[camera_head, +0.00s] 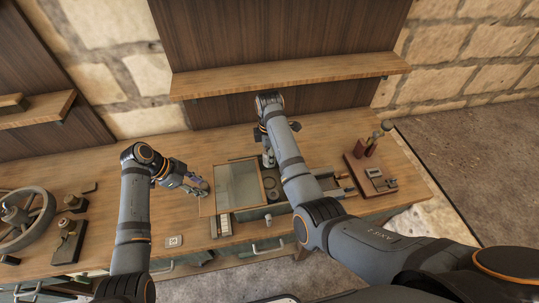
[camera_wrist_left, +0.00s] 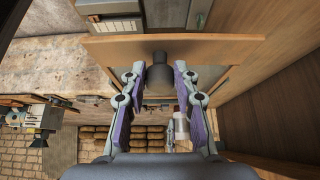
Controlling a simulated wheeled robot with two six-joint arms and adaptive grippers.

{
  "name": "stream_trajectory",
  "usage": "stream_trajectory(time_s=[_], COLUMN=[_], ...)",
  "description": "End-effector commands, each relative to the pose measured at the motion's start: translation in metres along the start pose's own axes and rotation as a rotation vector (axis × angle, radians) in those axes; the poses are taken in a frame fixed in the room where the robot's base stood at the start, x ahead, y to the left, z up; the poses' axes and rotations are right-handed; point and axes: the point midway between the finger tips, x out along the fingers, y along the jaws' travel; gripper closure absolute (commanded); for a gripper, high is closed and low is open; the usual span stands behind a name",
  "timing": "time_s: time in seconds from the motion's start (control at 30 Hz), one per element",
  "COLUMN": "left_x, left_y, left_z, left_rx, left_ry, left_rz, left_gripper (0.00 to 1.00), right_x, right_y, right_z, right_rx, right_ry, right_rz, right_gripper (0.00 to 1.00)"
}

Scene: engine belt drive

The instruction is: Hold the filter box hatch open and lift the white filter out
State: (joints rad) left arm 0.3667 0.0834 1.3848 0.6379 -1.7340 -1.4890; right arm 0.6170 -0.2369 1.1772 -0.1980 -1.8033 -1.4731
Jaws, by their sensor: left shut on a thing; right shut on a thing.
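The hatch, a pale panel in a wooden frame (camera_head: 238,186), stands raised at the middle of the bench. My left gripper (camera_head: 196,184) is at its left side. In the left wrist view its purple-padded fingers (camera_wrist_left: 160,92) are closed on the dark hatch knob (camera_wrist_left: 158,70). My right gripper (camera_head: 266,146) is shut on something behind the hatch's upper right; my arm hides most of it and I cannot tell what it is. A pale ribbed block (camera_head: 224,224), possibly the white filter, shows at the hatch's lower edge.
A spoked wheel (camera_head: 22,216) and dark blocks lie at the left of the bench. A red-brown board (camera_head: 370,176) with small parts is at the right. A wooden shelf (camera_head: 290,74) hangs above the back. The bench (camera_head: 200,150) is clear behind the left gripper.

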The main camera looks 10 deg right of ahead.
Motion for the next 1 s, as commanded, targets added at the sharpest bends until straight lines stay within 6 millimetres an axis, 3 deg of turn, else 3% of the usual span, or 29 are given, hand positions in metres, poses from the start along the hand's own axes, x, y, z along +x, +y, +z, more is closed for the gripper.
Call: stream_trajectory(time_s=[0.87,0.9,1.0], left_x=[0.054,0.054,0.054], left_y=[0.0,0.0,0.0], left_z=[-0.087,-0.085,-0.085], left_rx=[-0.001,-0.002,-0.002], left_ry=[-0.002,-0.004,-0.003], left_rz=[0.001,0.001,0.0], left_gripper=[0.98,0.65,0.51], right_x=[-0.009,-0.008,-0.008], right_y=[0.0,0.0,0.0], right_z=[0.0,0.0,0.0], right_rx=[0.0,0.0,0.0], right_ry=[0.0,0.0,0.0], right_rz=[0.001,0.001,0.001], right_gripper=[0.97,0.97,0.97])
